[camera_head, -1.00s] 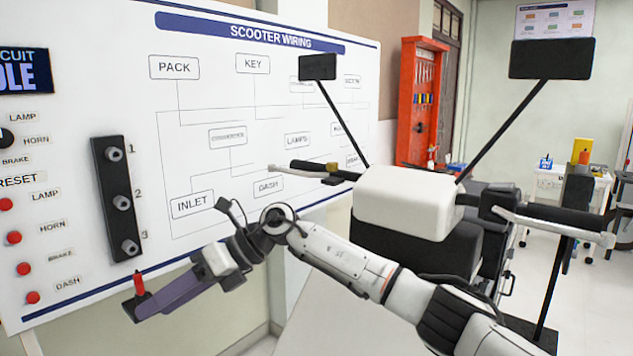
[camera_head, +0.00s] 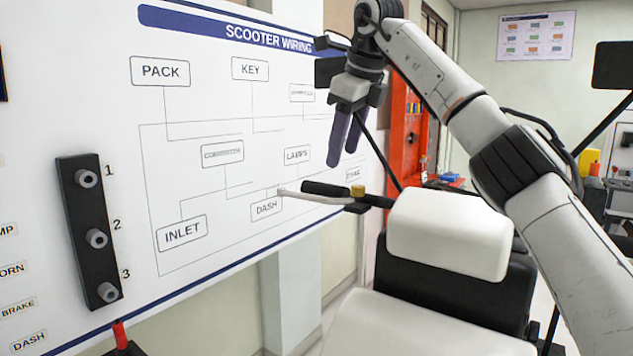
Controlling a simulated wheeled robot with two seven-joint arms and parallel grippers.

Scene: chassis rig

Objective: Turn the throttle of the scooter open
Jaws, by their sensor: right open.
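The scooter's handlebar has a white cover (camera_head: 450,235) in the middle. A black grip (camera_head: 326,189) with a pale lever sticks out to the left, and a small yellow piece (camera_head: 358,190) sits at the grip's inner end. The opposite grip does not show here; my right arm crosses that side. Which grip is the throttle I cannot tell for sure. My right gripper (camera_head: 343,157) is open and empty. Its dark purple fingers point down, above the black grip in the picture and apart from it. My left gripper is not in view.
The wiring board (camera_head: 225,120) stands at the left, close to the grip in the picture. A black socket strip (camera_head: 92,230) is on it. A red-tipped post (camera_head: 119,336) stands at bottom left. A mirror (camera_head: 614,66) shows at right. A red cabinet (camera_head: 405,130) stands behind.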

